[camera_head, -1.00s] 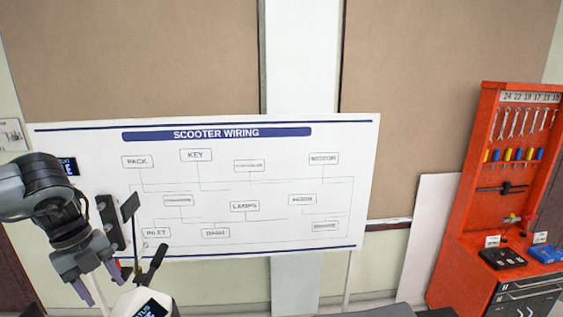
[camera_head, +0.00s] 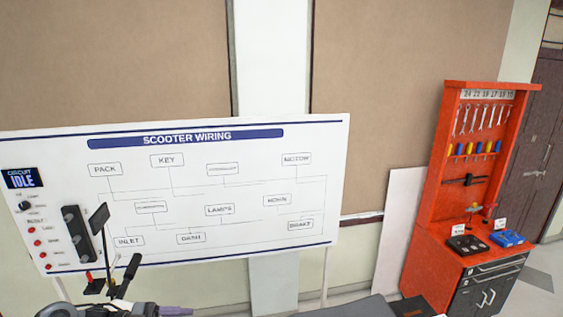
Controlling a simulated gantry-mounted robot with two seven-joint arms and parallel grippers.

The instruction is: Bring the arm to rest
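My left gripper (camera_head: 172,310) shows only as a grey part and a purple finger at the bottom edge, lower left. Most of it is cut off, so I cannot tell whether it is open or shut. It is just below a black handlebar grip (camera_head: 132,267) and a dark mirror (camera_head: 98,220) on a stalk. Whether it touches them is not clear. My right gripper is not in view.
A white scooter wiring board (camera_head: 240,185) stands behind, with a circuit display (camera_head: 22,178) reading IDLE at its left. A red tool cabinet (camera_head: 425,230) with hanging wrenches stands at right. A dark surface (camera_head: 365,306) crosses the bottom edge.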

